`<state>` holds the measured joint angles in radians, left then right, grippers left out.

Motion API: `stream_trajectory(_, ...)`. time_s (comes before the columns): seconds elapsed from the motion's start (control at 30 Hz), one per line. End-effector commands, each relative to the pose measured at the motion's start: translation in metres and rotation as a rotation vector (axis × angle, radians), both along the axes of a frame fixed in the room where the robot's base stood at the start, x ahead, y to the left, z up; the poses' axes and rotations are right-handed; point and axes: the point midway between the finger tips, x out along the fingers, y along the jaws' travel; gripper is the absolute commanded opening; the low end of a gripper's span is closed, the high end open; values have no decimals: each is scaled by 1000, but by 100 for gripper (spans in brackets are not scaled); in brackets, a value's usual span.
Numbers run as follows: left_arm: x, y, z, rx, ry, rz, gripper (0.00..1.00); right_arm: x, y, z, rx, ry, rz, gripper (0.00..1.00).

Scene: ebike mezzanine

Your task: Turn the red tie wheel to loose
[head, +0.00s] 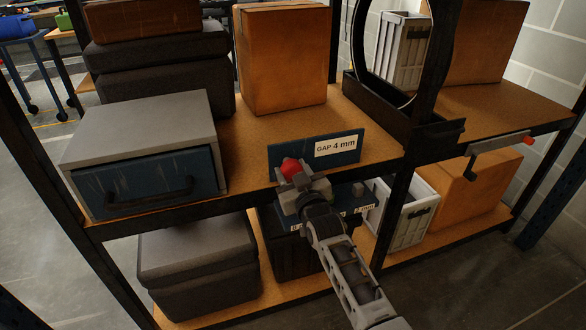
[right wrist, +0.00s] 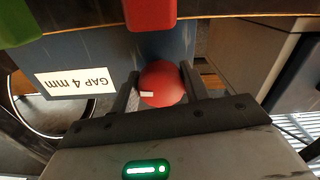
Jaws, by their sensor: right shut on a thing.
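The red tie wheel (head: 291,167) sits at the front of a dark blue panel (head: 279,154) on the shelf edge. It shows as a round red knob (right wrist: 162,84) with a small white mark in the right wrist view. My right gripper (head: 294,181) is shut on the wheel, with one finger on each side of it. A white label (head: 336,146) on the panel reads "GAP 4 mm". The lower blue plate has small labels that my gripper partly covers. My left gripper is not in view.
A grey case with a blue drawer front (head: 150,180) stands left of the panel. A cardboard box (head: 284,60) is behind it. A black ring stand (head: 400,118) and a shelf post are to the right. A crank handle (head: 497,144) sticks out farther right.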

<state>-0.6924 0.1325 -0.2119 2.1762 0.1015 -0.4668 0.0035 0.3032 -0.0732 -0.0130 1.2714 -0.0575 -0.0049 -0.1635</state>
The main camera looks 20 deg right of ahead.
Motion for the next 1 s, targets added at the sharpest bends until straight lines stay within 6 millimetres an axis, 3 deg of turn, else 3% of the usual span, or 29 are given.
stream_trajectory(0.4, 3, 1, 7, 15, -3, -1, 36, -1, 2, -1, 397, 19, 0, 23)
stream_trajectory(1.0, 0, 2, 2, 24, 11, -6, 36, -1, 4, -1, 965, 37, -1, 23)
